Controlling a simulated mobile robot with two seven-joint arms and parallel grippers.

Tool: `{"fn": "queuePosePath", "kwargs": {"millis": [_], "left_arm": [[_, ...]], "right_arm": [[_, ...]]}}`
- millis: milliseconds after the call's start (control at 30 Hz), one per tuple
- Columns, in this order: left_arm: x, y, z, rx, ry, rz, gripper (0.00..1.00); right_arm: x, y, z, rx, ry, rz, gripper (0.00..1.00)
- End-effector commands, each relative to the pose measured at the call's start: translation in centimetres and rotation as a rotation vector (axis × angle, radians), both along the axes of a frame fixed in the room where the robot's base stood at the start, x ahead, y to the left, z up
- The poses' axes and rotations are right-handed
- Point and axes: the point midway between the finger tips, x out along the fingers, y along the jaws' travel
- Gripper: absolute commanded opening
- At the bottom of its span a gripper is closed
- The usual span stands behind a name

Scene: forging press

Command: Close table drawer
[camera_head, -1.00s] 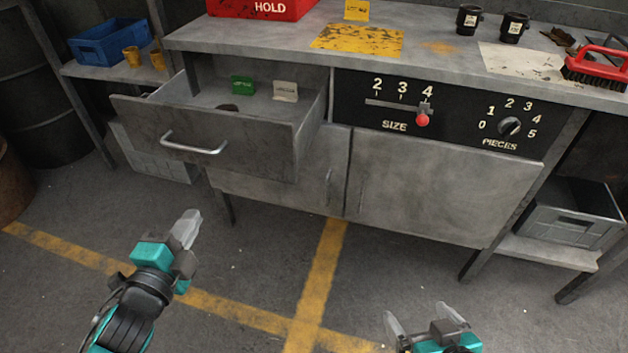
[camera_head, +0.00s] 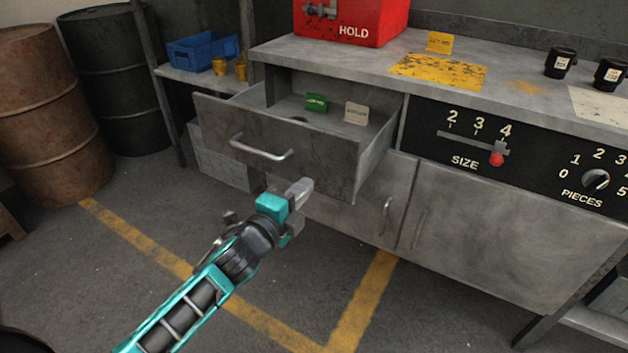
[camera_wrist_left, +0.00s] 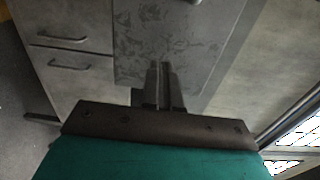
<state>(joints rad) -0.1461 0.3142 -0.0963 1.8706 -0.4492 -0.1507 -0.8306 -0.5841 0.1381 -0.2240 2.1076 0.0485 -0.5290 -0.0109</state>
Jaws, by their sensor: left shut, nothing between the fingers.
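The grey metal table drawer (camera_head: 285,150) is pulled out of the left side of the workbench (camera_head: 450,85). A bar handle (camera_head: 260,149) runs across its front. A green tag (camera_head: 316,103) and a pale tag (camera_head: 356,113) stand in or behind the open drawer. My left gripper (camera_head: 305,187) is shut and empty. In the head view it appears just below the drawer front, apart from the handle. In the left wrist view its fingers (camera_wrist_left: 160,80) point toward a grey panel (camera_wrist_left: 170,40), likely the drawer front. My right gripper is out of view.
A cabinet door (camera_head: 510,235) and a control panel (camera_head: 500,155) lie right of the drawer. A red HOLD box (camera_head: 350,22) and a yellow mat (camera_head: 438,71) are on the bench. A blue bin (camera_head: 203,50) and barrels (camera_head: 50,110) stand left. The floor in front is clear.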

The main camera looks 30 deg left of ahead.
Motion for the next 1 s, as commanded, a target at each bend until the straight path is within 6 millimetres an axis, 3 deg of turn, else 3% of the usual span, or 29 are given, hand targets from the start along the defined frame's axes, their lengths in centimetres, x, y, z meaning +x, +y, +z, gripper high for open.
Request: {"fn": "queuePosePath", "kwargs": {"millis": [100,333,1000], "left_arm": [[2.0,-0.1,-0.1,0.002,-0.002,0.0,0.0],[4.1,-0.3,-0.1,0.001,0.0,0.001,0.0],[5.1,-0.4,0.1,0.0,0.0,0.001,0.0]], "right_arm": [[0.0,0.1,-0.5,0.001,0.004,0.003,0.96],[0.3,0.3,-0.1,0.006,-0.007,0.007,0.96],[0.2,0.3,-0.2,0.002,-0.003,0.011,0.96]]}}
